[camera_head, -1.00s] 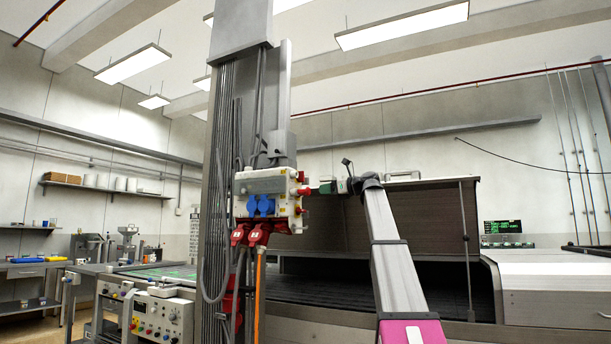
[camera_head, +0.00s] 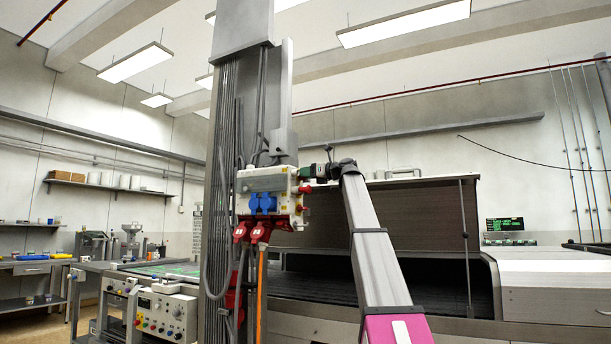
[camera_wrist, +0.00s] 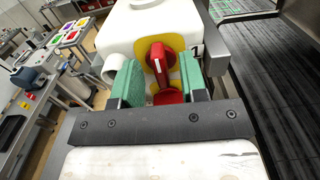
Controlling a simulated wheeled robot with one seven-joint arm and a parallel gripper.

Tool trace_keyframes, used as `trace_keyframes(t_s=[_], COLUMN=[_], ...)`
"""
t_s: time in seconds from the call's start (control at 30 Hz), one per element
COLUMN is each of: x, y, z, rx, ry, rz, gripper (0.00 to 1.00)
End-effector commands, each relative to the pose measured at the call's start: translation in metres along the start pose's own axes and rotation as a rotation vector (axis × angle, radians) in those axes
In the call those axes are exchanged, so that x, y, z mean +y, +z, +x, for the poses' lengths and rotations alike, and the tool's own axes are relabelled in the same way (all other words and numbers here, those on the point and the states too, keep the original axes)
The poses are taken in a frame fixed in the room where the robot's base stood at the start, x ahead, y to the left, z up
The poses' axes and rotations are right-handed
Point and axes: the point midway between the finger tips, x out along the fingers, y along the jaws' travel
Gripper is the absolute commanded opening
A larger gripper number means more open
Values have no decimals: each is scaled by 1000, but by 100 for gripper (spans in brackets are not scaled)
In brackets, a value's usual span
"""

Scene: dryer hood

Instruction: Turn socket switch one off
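Socket switch one is a red rotary handle (camera_wrist: 160,70) on a yellow plate (camera_wrist: 178,48), with a "1" beside it, on the side of the white socket box (camera_wrist: 132,28). In the head view the box (camera_head: 268,181) hangs on the grey column, with blue and red sockets on its front. My gripper (camera_wrist: 161,84) has two green fingers, one either side of the red handle. It is open, with a visible gap at the left finger; contact at the right finger is unclear. In the head view my gripper (camera_head: 313,171) is at the box's right side, partly hiding the switches there.
The grey column (camera_head: 222,150) with cables stands left of the box. The dryer hood (camera_head: 425,215) lies behind my arm, with a dark conveyor (camera_wrist: 270,80) at right in the wrist view. A control bench (camera_head: 165,312) stands left.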

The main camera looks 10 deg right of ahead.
Motion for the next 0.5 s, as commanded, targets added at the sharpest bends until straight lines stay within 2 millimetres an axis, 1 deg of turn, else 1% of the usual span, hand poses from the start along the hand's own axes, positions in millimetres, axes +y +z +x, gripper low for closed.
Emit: trace_keyframes(t_s=[0.03,0.13,0.4,0.43,0.47,0.5], x=[0,0,0,0,0,0], y=[0,0,0,0,0,0], z=[4,8,8,8,8,8], rx=[0,0,0,0,0,0], ry=[0,0,0,0,0,0], rz=[0,0,0,0,0,0], gripper=[39,39,39,33,23,10])
